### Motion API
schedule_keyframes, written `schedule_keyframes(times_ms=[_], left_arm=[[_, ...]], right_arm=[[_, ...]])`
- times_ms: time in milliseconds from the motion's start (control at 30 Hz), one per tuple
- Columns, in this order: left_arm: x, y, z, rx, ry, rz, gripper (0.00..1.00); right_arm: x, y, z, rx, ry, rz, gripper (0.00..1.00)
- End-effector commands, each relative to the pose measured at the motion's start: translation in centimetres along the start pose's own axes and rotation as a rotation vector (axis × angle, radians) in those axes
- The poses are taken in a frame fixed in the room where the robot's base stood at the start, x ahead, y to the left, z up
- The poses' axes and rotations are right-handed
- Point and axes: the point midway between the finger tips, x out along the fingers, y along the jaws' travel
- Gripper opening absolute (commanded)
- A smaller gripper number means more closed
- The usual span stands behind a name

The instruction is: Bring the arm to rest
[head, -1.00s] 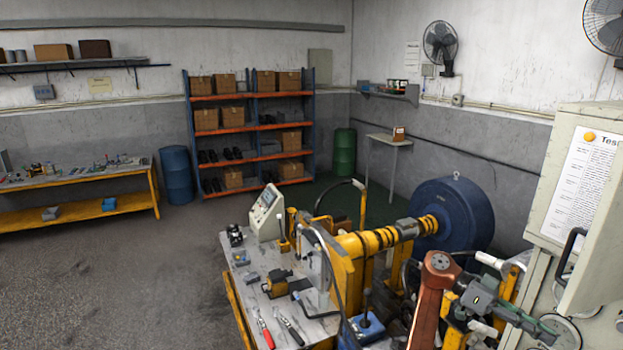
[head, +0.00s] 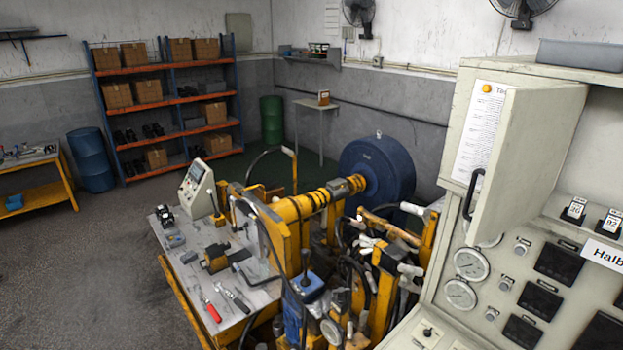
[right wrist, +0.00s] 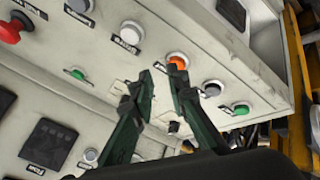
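My right gripper (right wrist: 162,75) shows in the right wrist view as two dark green fingers with a gap between their tips. It is open, and I see nothing held in it. It is in front of a pale control panel (right wrist: 60,105); I cannot tell whether a fingertip touches it. An orange button (right wrist: 177,59) shows just past the right fingertip. Neither arm can be made out in the head view now, and my left gripper is in no view.
A cabinet (head: 445,255) with a half-open door (head: 528,150) and gauges fills the right. The yellow motor rig (head: 305,207) and a tool table (head: 165,245) stand at centre. The panel carries a red knob (right wrist: 12,30) and green button (right wrist: 241,108). The floor at left is clear.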

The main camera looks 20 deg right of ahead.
Motion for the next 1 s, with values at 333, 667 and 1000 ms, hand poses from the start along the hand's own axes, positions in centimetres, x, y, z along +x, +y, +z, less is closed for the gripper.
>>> schedule_keyframes(times_ms=[333, 667, 1000], left_arm=[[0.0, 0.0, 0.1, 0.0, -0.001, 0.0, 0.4], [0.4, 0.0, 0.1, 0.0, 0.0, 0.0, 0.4], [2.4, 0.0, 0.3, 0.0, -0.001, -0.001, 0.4]], right_arm=[[-4.0, -8.6, 8.6, -0.221, -0.013, -0.359, 0.15], [-6.5, -13.6, 13.4, -0.311, -0.022, -0.556, 0.15], [1.4, -18.7, 16.2, -0.327, -0.05, -0.56, 0.15]])
